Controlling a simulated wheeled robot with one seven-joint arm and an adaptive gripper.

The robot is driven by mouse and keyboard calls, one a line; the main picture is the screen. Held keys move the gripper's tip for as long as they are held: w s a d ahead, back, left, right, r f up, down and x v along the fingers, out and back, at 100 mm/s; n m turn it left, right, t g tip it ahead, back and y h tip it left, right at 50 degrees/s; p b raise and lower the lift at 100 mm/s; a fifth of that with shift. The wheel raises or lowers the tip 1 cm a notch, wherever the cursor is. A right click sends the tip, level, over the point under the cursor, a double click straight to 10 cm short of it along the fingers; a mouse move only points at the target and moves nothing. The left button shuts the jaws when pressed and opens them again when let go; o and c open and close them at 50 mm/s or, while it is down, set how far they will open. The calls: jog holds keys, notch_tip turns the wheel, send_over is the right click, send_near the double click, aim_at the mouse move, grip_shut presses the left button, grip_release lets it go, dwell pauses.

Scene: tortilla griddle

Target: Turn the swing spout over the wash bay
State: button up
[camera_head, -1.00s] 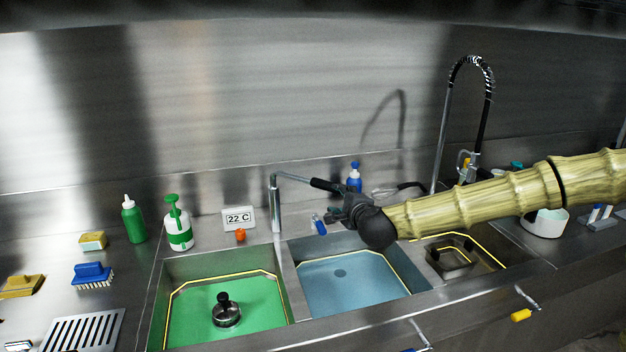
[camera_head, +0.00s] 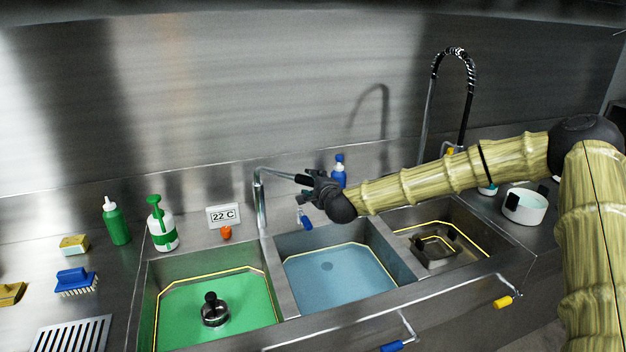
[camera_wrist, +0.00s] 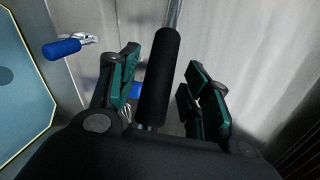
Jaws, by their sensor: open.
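The swing spout (camera_head: 280,172) rises from the rear ledge near the divider between the left and middle bays. Its arm points right, along the back of the middle bay, and ends in a black sleeve (camera_head: 302,179). The left bay (camera_head: 268,306) holds green liquid; the middle bay holds blue (camera_head: 335,285). None is visibly labelled as the wash bay. My gripper (camera_head: 314,186) is at the sleeve's end. In the wrist view the black sleeve (camera_wrist: 160,80) lies between the open green-padded fingers (camera_wrist: 162,88), with gaps showing on both sides.
A blue-handled tap (camera_head: 306,222) and a blue-capped bottle (camera_head: 339,172) are close to my gripper. A tall hose faucet (camera_head: 466,100) stands behind my arm. A black-knobbed plug (camera_head: 214,312) stands in the green bay. A temperature sign (camera_head: 223,216) stands left of the spout post.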

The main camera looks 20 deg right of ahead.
jog(key=shift+x, duration=0.8)
grip_shut()
